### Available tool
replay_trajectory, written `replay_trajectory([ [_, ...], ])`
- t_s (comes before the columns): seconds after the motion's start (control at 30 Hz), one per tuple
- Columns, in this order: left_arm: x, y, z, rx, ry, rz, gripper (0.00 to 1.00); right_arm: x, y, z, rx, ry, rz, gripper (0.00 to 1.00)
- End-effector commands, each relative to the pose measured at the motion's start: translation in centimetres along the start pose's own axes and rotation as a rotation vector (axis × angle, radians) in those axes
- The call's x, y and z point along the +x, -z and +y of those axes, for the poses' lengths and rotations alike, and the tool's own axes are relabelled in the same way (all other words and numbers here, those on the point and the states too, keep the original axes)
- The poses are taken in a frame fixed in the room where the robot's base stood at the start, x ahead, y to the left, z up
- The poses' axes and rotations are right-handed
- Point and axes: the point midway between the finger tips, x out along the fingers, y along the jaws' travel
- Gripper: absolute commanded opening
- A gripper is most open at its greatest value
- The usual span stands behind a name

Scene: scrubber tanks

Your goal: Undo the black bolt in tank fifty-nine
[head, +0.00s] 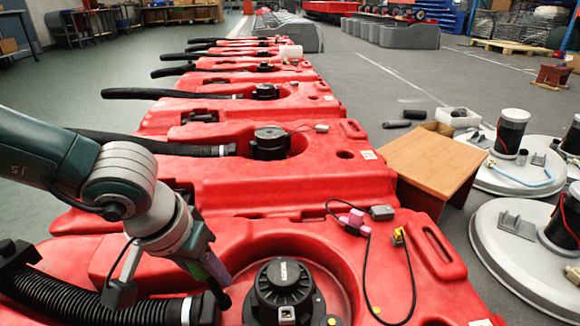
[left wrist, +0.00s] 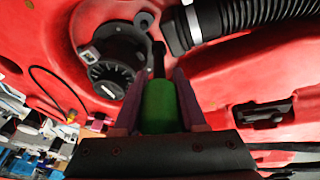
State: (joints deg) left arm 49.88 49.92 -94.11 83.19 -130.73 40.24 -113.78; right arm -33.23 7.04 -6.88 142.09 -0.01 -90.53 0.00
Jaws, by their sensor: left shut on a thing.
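My left gripper (head: 213,270) is low over the nearest red tank (head: 230,245), between a black round motor (head: 283,283) and a black ribbed hose (head: 85,300). In the left wrist view, the purple fingers of the gripper (left wrist: 160,98) are shut on a green-handled tool (left wrist: 160,108) with a dark shaft. The shaft points at the tank between the motor (left wrist: 112,70) and the hose's grey collar (left wrist: 192,22). I cannot tell if its tip touches anything. I cannot make out the black bolt or a tank number. My right gripper is not in view.
More red tanks (head: 250,180) with motors and black hoses stand in a row behind. A cable with a pink connector (head: 355,220) lies on the near tank. A wooden-topped box (head: 425,160) and round grey lids (head: 525,245) stand at the right.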

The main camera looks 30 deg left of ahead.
Motion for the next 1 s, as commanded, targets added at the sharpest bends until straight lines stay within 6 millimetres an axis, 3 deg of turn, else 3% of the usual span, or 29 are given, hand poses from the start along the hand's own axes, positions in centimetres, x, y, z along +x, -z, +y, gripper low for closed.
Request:
replay_trajectory([
  [0.5,0.4,-0.1,0.0,0.740,-0.122,0.003,0.00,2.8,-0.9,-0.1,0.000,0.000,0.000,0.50],
  [0.63,0.1,-0.1,0.1,0.817,-0.134,0.001,0.00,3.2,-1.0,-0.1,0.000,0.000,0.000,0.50],
  [1.0,0.1,-0.2,0.2,0.822,-0.135,-0.001,0.00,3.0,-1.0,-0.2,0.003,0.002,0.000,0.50],
])
